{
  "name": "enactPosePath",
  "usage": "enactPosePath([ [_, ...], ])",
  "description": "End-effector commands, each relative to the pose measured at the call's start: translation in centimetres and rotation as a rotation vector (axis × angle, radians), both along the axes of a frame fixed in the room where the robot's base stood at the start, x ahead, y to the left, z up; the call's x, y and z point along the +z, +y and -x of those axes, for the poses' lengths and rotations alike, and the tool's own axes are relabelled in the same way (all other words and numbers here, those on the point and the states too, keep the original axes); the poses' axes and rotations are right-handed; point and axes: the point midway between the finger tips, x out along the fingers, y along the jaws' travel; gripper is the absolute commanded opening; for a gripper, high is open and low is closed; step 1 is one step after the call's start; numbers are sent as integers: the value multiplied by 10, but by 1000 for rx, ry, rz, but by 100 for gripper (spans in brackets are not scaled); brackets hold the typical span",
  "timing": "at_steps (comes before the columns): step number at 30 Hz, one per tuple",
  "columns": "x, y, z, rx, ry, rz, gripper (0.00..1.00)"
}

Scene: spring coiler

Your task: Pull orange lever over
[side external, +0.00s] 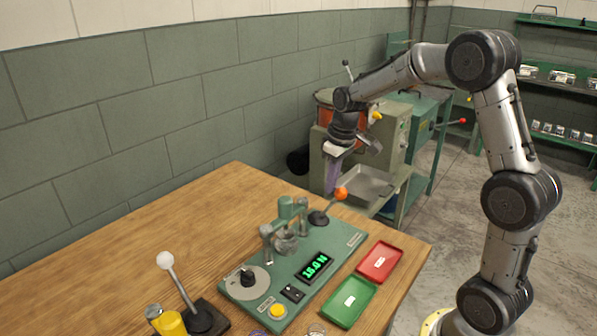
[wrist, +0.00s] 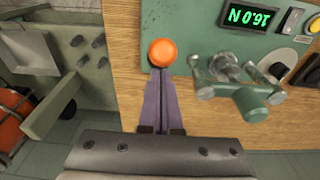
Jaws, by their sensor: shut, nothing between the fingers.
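The orange lever has a round orange knob (side external: 341,193) on a thin rod rising from a dark round base (side external: 318,217), at the far right corner of the green machine plate (side external: 345,240). In the side view the rod leans to the right. My gripper (side external: 331,190) is shut and points down beside the knob, just left of it. In the wrist view the orange knob (wrist: 162,52) sits right at the tips of my closed purple fingers (wrist: 161,75). I cannot tell whether they touch. The lever's rod is hidden in the wrist view.
The plate carries a green clamp fixture (side external: 285,228), a display reading 16.0 N (side external: 314,267) and a yellow button (side external: 278,310). A red tray (side external: 380,261) and green tray (side external: 349,301) lie to its right. A white-knobbed lever (side external: 166,260) stands front left. The wooden table's back left is clear.

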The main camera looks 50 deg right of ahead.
Motion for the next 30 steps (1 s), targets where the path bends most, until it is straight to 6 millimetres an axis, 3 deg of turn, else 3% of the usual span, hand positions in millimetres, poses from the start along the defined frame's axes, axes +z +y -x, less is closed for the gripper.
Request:
enactPosePath([
  [14,4,0,-13,0,-3,1,0],
  [30,53,0,-13,0,-4,1,0],
])
